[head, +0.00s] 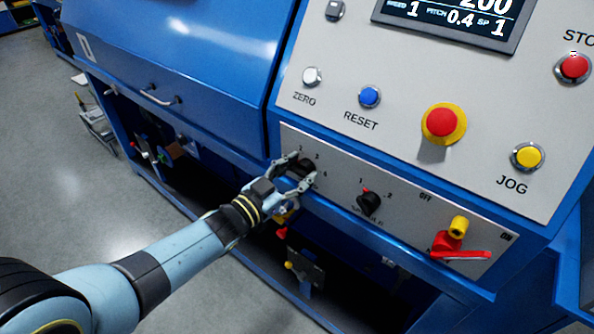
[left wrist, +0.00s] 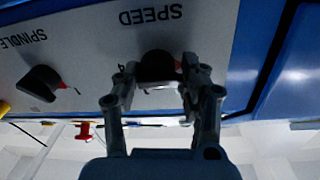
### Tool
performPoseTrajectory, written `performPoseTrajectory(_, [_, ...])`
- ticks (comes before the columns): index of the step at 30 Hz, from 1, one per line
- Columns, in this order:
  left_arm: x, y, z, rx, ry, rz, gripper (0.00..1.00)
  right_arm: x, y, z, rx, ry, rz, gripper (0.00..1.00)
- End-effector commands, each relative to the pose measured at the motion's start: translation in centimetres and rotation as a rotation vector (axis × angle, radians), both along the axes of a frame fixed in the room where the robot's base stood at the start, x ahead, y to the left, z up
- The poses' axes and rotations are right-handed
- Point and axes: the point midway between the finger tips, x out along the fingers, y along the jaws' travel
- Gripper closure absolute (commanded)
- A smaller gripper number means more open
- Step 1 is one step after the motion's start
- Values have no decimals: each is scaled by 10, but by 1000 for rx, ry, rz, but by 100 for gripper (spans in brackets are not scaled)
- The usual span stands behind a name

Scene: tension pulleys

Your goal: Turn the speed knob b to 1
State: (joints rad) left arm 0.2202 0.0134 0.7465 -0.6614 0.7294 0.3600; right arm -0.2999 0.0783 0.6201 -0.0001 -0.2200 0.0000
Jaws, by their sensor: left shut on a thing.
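The black speed knob b (head: 306,165) sits on the lower grey panel, with the numbers 2, 3 and 4 visible around it. My left gripper (head: 301,172) is shut on it, one finger on each side. In the left wrist view the knob (left wrist: 157,65) is between the fingers, below the upside-down word SPEED. Its red mark is on the right there, on the side away from the 4. The 1 of its scale is hidden. The display (head: 450,20) reads speed 1. My right gripper is out of view.
The black spindle knob (head: 369,202) with a red mark is right of the speed knob; it also shows in the left wrist view (left wrist: 40,83). A red and yellow switch (head: 457,243) is farther right. A red emergency button (head: 441,122) is above.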

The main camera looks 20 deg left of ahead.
Motion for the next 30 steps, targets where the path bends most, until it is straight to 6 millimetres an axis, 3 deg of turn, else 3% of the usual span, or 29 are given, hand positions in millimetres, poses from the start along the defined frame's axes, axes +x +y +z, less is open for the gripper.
performPoseTrajectory(1, [-6, -4, -7, -3, 15, -4, 90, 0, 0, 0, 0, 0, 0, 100])
performPoseTrajectory(6, [-6, -4, -7, -2, 15, -4, 90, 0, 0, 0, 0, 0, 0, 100])
performPoseTrajectory(7, [-6, -4, -7, -2, 15, -4, 57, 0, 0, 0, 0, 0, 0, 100])
performPoseTrajectory(11, [-5, -3, -6, -2, 14, -3, 40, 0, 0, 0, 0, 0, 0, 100])
performPoseTrajectory(22, [-8, 1, -4, 1, 7, -1, 40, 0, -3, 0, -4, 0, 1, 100])
performPoseTrajectory(26, [-27, 9, -4, 3, 6, -1, 40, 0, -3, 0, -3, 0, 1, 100])
performPoseTrajectory(30, [-57, 22, -4, 3, 7, -3, 40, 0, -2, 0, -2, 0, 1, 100])
